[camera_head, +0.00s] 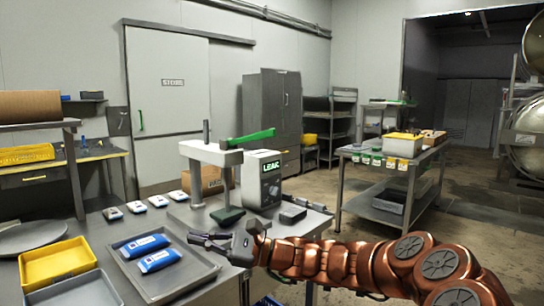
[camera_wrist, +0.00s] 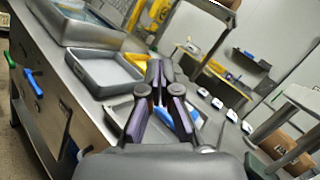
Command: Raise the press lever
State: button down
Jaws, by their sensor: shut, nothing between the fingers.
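The press (camera_head: 213,155) stands on the steel table, a grey frame with a post and crossbar. Its green lever (camera_head: 252,138) sticks out to the right from the top, tilted slightly upward toward its free end. A dark green pressing block (camera_head: 228,216) is under the crossbar. My gripper (camera_head: 204,240) is shut and empty, in front of the press and well below the lever, apart from it. In the wrist view my gripper (camera_wrist: 158,72) points away from the press, whose frame (camera_wrist: 297,100) is cut off at the right edge. The lever does not show there.
Small white packs (camera_head: 135,206) line the table's back. Space above the table in front of the press looks free.

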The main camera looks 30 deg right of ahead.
jog(key=w+d+r+m+t+h+p, duration=0.1)
jog(key=d+m+t+h, duration=0.4)
jog(key=d, duration=0.9)
jog(key=w+d+r+m+t+h+p, duration=0.1)
jog(key=d+r+m+t+h+p, duration=0.2)
jog(key=d+m, duration=0.7)
jog(key=d+r+t+h, duration=0.2)
jog(key=d+t+h, duration=0.1)
jog(key=d, duration=0.1)
jog(key=shift+w+d+t+p, duration=0.2)
jog(key=shift+d+t+p, duration=0.1)
jog(key=shift+p, duration=0.1)
jog(key=shift+w+a+r, duration=0.1)
jog(key=s+r+p+x, duration=0.1)
jog(key=r+p+x, duration=0.1)
jog(key=x, duration=1)
jog(key=shift+r, duration=0.35)
jog(key=shift+w+r+p, duration=0.1)
jog(key=shift+w+p, duration=0.05)
jog(key=shift+p, duration=0.25)
